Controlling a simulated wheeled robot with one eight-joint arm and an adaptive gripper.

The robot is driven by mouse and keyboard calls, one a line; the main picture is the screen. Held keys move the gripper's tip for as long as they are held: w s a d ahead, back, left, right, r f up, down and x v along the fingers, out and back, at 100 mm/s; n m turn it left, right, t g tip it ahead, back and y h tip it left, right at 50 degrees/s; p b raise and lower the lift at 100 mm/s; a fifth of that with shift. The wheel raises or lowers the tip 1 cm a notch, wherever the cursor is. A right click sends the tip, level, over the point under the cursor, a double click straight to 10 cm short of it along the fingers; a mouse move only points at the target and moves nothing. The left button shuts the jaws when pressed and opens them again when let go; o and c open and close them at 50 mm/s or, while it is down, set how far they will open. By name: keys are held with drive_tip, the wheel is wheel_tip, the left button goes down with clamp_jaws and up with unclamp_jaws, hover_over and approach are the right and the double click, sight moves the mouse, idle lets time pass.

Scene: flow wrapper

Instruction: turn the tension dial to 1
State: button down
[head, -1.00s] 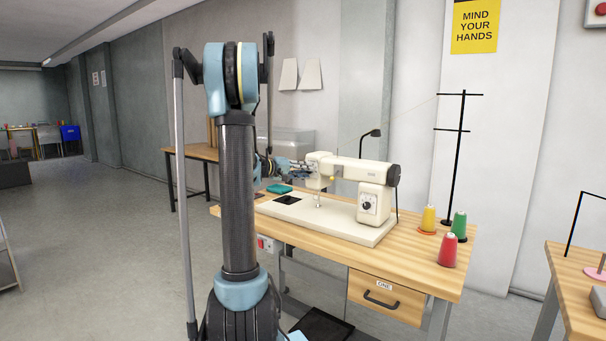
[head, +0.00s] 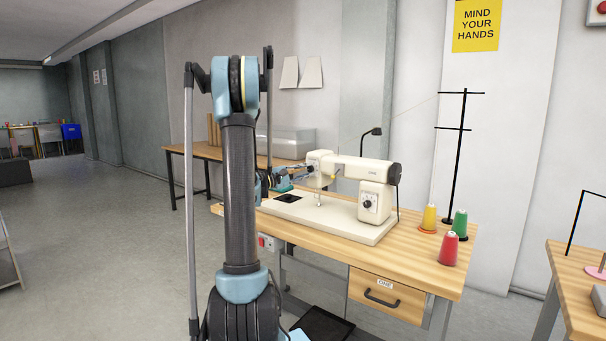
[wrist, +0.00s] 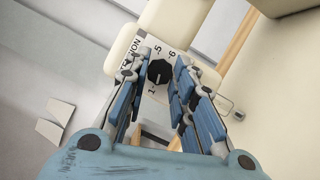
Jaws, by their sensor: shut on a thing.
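The tension dial (wrist: 160,72) is a dark knob on the cream end face of the sewing machine (head: 345,170). In the wrist view, part of the word TENSION and the numbers 5, 6 and 1 show around it. My gripper (wrist: 157,78) has its blue-padded fingers on either side of the knob and is shut on it. I cannot clearly make out the dial's pointer mark. In the head view my gripper (head: 300,174) is at the machine's left end, and the tension dial is hidden there.
Another dial (head: 370,203) is on the machine's right-hand pillar. Yellow (head: 429,217), green (head: 460,222) and red (head: 448,249) thread cones stand right of the machine on the wooden table (head: 400,262). A thread stand (head: 456,170) rises behind them.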

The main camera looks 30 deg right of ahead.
drive_tip(key=shift+s+f+n, duration=0.1)
drive_tip(key=shift+n, duration=0.3)
drive_tip(key=c, duration=1.3)
unclamp_jaws()
drive_tip(key=shift+d, duration=0.1)
drive_tip(key=shift+c, duration=0.2)
drive_tip(key=a+f, duration=0.1)
drive_tip(key=a, duration=1.1)
drive_tip(key=shift+f, duration=0.4)
